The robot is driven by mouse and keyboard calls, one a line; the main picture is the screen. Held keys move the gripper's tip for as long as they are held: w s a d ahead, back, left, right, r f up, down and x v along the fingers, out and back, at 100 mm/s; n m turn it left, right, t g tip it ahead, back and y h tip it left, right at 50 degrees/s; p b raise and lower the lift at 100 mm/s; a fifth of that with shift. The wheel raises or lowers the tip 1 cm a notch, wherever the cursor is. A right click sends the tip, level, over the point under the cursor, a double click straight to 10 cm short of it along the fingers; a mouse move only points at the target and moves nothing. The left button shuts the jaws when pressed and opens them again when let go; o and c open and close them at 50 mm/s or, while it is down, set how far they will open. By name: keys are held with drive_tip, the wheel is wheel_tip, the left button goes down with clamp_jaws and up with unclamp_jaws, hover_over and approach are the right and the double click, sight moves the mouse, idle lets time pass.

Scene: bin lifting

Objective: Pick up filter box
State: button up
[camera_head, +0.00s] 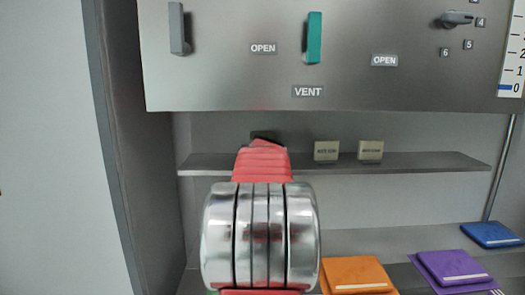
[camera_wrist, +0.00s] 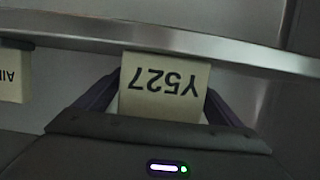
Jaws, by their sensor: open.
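A cream box (camera_wrist: 163,88) with the label "Y527", upside down in the wrist view, sits between the two dark fingers of my gripper (camera_wrist: 164,104). The label does not say whether it is the filter box. My gripper is open, with one finger on each side of the box; I cannot tell whether either touches it. In the head view my red arm and its silver joint hide most of the gripper and the box at the shelf.
Two small beige boxes, one (camera_head: 327,151) left of the other (camera_head: 370,151), stand on the grey shelf (camera_head: 430,163). A part of another labelled box (camera_wrist: 14,75) shows at the wrist view's left edge. Orange (camera_head: 357,275), purple (camera_head: 455,270) and blue (camera_head: 490,234) flat items lie lower right. A panel overhangs the shelf.

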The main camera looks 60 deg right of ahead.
drive_tip(key=shift+c, duration=0.2)
drive_tip(key=c, duration=1.3)
drive_tip(key=shift+r, duration=0.15)
drive_tip(key=shift+r, duration=1.75)
drive_tip(key=s+a, duration=0.2)
drive_tip(key=a, duration=0.3)
drive_tip(key=s+a, duration=0.3)
drive_tip(key=a, duration=0.2)
drive_tip(key=s+a, duration=0.3)
drive_tip(key=a, duration=0.3)
drive_tip(key=shift+s+f, duration=0.1)
